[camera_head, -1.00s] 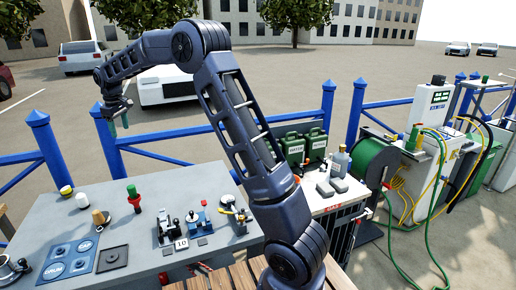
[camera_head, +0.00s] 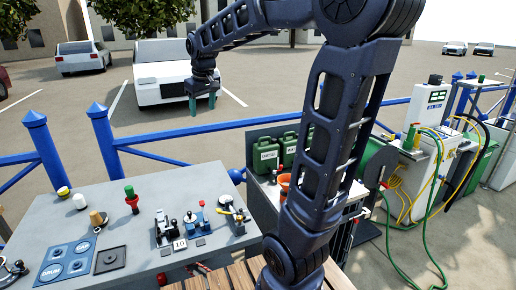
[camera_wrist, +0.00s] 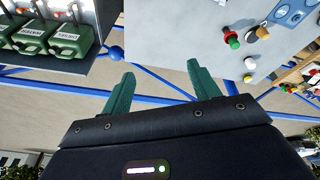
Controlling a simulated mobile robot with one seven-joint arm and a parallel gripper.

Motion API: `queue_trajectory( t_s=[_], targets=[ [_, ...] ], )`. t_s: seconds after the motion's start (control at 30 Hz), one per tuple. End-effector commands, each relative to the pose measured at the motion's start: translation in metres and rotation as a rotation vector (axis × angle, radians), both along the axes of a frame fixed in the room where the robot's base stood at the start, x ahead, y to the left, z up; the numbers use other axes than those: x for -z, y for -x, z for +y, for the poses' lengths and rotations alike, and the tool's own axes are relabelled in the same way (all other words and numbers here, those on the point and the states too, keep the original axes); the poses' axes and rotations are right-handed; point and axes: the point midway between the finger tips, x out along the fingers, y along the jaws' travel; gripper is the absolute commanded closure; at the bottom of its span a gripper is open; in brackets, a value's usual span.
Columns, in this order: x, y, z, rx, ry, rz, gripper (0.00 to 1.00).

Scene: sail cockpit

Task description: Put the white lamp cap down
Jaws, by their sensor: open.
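The white lamp cap (camera_head: 80,201) stands on the left part of the grey table (camera_head: 140,215), between a yellow cap (camera_head: 63,192) and a tan cone (camera_head: 97,218). It also shows in the wrist view (camera_wrist: 249,62), at the right and well beyond my fingers. My gripper (camera_head: 203,103) is raised far behind the table, beyond the blue fence in the picture. Its green fingers (camera_wrist: 162,85) are apart with nothing between them.
A green-and-red lamp (camera_head: 131,200) and several small fittings stand on the table. Blue panels (camera_head: 68,262) lie at its front left. Blue fence rails (camera_head: 180,136) run behind. Green canisters (camera_head: 266,155) stand to the right, partly behind my arm.

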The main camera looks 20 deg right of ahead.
Motion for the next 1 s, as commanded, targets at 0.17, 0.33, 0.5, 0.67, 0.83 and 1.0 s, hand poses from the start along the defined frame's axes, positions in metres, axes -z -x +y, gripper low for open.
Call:
queue_trajectory(
  t_s=[0.17,0.33,0.5,0.67,0.83,1.0],
  targets=[
    [0.008,0.056,-0.041,0.109,-0.025,-0.03,0.39],
    [0.025,0.107,-0.072,0.21,-0.049,-0.057,0.39],
    [0.047,0.157,-0.095,0.309,-0.074,-0.083,0.39],
    [0.069,0.192,-0.109,0.382,-0.094,-0.103,0.39],
    [0.082,0.21,-0.115,0.421,-0.105,-0.114,0.39],
    [0.085,0.214,-0.116,0.43,-0.108,-0.114,0.39]
  ],
)
